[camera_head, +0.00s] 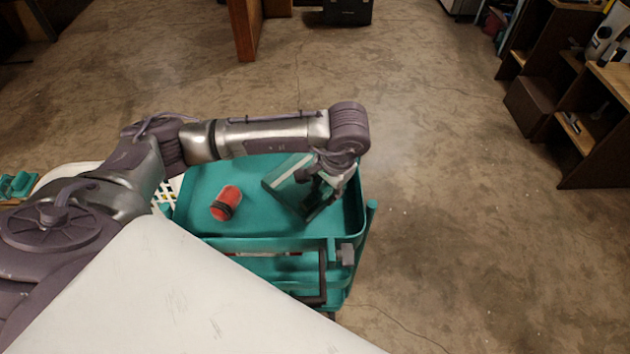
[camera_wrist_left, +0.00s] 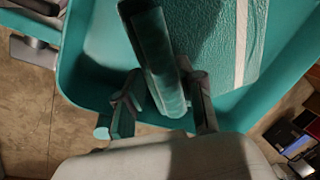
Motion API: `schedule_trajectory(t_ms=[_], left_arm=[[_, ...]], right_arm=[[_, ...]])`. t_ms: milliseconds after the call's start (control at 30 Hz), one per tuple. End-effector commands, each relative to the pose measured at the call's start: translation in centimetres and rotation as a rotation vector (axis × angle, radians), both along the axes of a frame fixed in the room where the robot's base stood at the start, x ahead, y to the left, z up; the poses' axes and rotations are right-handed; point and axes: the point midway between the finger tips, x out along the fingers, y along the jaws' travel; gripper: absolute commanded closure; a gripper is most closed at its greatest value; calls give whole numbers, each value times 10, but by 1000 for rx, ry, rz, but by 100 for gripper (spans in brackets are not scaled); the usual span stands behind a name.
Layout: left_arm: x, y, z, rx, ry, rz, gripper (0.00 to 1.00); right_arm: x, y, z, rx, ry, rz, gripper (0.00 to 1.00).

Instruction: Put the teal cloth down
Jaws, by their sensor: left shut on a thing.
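The teal cloth (camera_head: 288,175) has a white stripe and lies over the right part of the teal cart's top tray (camera_head: 200,180). In the left wrist view the cloth (camera_wrist_left: 205,40) spreads out flat with its pale stripe, and a raised fold of it comes up between the fingers. My left gripper (camera_head: 318,203) is down at the tray, shut on that fold; it also shows in the left wrist view (camera_wrist_left: 163,103). In the head view the gripper hides part of the cloth. My right gripper is not in view.
A red cylindrical thing (camera_head: 225,203) with a dark band lies in the tray left of the cloth. The tray has a raised rim, and lower shelves show beneath. Wooden shelves (camera_head: 590,130) stand at the right. The floor (camera_head: 450,200) between is clear.

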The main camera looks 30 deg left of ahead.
Motion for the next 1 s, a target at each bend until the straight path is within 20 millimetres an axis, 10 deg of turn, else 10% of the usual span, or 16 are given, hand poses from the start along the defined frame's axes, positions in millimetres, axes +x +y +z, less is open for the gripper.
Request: schedule_trajectory(t_ms=[800, 833, 1000], left_arm=[[1, 0, -53, 0, -4, -1, 100], [1, 0, -52, -1, -3, -1, 57], [1, 0, -52, -1, -3, -1, 37]], right_arm=[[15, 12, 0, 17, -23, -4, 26], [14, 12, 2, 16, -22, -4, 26], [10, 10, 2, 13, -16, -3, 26]])
